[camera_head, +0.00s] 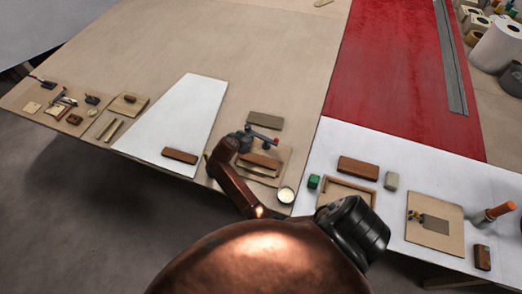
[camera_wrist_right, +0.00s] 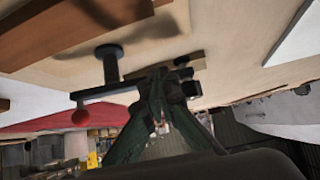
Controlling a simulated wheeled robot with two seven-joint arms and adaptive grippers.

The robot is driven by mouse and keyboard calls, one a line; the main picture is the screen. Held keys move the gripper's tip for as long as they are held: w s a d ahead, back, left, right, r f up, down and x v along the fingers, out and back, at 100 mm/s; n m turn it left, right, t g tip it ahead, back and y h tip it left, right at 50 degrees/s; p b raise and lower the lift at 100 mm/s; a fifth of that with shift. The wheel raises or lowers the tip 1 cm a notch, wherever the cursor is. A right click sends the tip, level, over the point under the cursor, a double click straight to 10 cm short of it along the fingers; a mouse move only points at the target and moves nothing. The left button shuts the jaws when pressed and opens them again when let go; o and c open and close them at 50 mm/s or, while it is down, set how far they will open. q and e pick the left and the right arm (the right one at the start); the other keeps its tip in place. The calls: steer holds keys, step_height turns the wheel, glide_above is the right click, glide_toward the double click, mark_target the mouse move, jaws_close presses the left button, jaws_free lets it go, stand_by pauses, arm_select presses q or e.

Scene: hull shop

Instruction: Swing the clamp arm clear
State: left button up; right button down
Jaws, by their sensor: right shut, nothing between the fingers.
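The clamp shows in the right wrist view as a dark clamp arm (camera_wrist_right: 104,92) with a red ball knob (camera_wrist_right: 80,117) and a dark post with a round pad. In the head view its red knob (camera_head: 276,141) points right, above a wooden block (camera_head: 262,159) on a tan board (camera_head: 276,179). My right gripper (camera_head: 240,139) is at the clamp's left side. In the wrist view the right gripper (camera_wrist_right: 165,78) is shut and empty, its fingers beside the inner end of the clamp arm. I cannot tell whether they touch it. My left gripper is not in view.
A round pale tin (camera_head: 286,195) stands at the board's front right corner. A dark flat block (camera_head: 265,120) lies behind the clamp. A white panel (camera_head: 190,115) with a brown block lies to the left. Several small tools lie farther left.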

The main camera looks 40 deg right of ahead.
steer(key=shift+r, duration=0.25)
step_height(320, 180, up, 10)
steer(key=shift+f, duration=0.2)
